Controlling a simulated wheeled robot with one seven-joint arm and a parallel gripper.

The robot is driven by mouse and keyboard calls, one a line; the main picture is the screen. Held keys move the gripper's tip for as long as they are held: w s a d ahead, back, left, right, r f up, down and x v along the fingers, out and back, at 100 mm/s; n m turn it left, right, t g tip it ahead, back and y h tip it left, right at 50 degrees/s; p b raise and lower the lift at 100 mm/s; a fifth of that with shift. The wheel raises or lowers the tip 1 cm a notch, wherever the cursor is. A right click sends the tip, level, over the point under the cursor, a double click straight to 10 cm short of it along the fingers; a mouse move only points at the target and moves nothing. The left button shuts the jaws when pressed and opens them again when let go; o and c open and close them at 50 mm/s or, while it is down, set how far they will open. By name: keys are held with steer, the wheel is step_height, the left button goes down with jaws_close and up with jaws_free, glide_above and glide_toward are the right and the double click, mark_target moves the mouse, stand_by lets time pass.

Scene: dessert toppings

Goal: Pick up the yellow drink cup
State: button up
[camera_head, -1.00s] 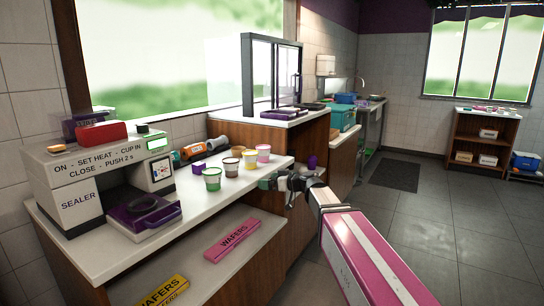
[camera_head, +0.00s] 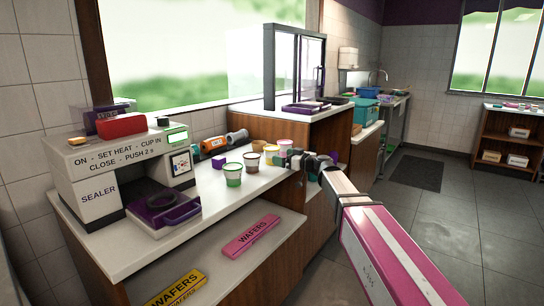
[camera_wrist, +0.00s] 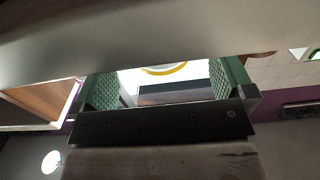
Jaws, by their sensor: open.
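The yellow drink cup (camera_head: 271,156) stands upright on the white counter, in a cluster of cups. My gripper (camera_head: 292,160) is just right of it in the head view. In the wrist view my gripper (camera_wrist: 165,88) is open, with its two green textured fingers apart. A curved yellow rim, which looks like that of the yellow cup (camera_wrist: 168,71), shows between and beyond the fingers. I cannot tell whether any finger touches the cup.
A green cup (camera_head: 233,174), a brown cup (camera_head: 252,161) and a pink cup (camera_head: 285,145) stand close around the yellow one. A purple block (camera_head: 218,161) and the sealer machine (camera_head: 120,170) are to the left. Wafer boxes lie on the shelf below.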

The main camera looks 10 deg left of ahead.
mark_target(270, 151)
steer(key=x, duration=0.5)
steer(key=shift+w+f, duration=0.1)
steer(key=shift+f, duration=0.05)
steer(key=shift+c, duration=0.3)
steer(key=c, duration=1)
steer(key=shift+o, duration=0.2)
